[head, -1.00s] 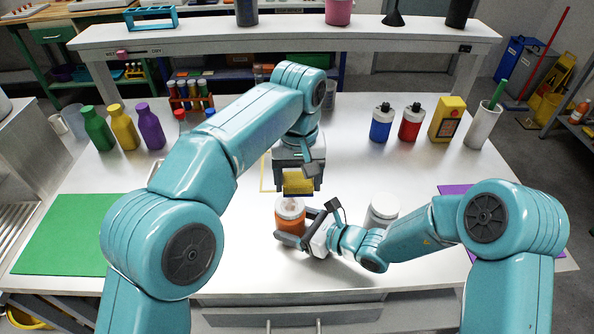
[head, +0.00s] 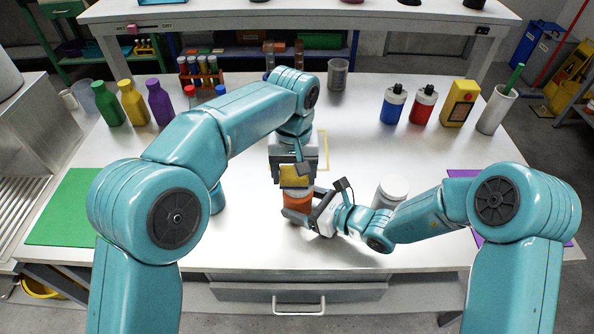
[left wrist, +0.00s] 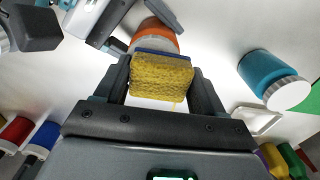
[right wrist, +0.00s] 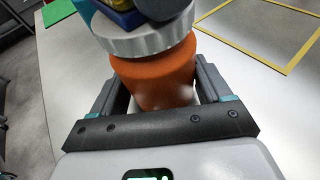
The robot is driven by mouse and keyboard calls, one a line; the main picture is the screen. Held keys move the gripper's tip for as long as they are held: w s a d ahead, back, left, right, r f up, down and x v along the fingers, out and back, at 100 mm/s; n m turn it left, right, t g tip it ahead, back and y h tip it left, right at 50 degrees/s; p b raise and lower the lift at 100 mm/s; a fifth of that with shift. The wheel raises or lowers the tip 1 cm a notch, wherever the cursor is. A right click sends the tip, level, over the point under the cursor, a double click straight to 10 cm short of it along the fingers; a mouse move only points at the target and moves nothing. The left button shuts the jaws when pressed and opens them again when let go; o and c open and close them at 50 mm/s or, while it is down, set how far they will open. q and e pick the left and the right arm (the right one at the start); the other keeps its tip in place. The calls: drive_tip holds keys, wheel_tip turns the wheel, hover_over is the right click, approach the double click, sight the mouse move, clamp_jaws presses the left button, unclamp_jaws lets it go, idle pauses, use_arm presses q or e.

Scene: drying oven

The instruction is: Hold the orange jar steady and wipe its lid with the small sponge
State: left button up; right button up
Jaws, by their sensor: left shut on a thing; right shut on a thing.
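The orange jar (head: 299,207) stands upright near the table's front middle. My right gripper (head: 301,213) is shut around its body from the right; the right wrist view shows the orange body (right wrist: 155,80) between both fingers. Its ribbed white lid (right wrist: 150,40) is on. My left gripper (head: 294,182) points down over the jar, shut on the small yellow sponge (head: 294,175) with a blue layer (left wrist: 163,52). The sponge is right at the lid and covers much of it in the head view. In the right wrist view it appears on the lid top, but contact is hard to tell.
A white jar (head: 391,190) stands right of my right gripper. A teal jar with a white lid (left wrist: 268,78) is near my left arm. A yellow outline (head: 325,150) marks the table behind. Bottles stand further back; green (head: 60,215) and purple mats lie at the sides.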

use_arm(q)
drive_tip(key=d, duration=0.2)
drive_tip(key=shift+s+d+f, duration=0.1)
drive_tip(key=shift+d+f, duration=0.05)
drive_tip(key=shift+d, duration=0.25)
wheel_tip(320, 180, up, 2)
drive_tip(key=shift+r, duration=3.15)
drive_tip(key=shift+f, duration=0.2)
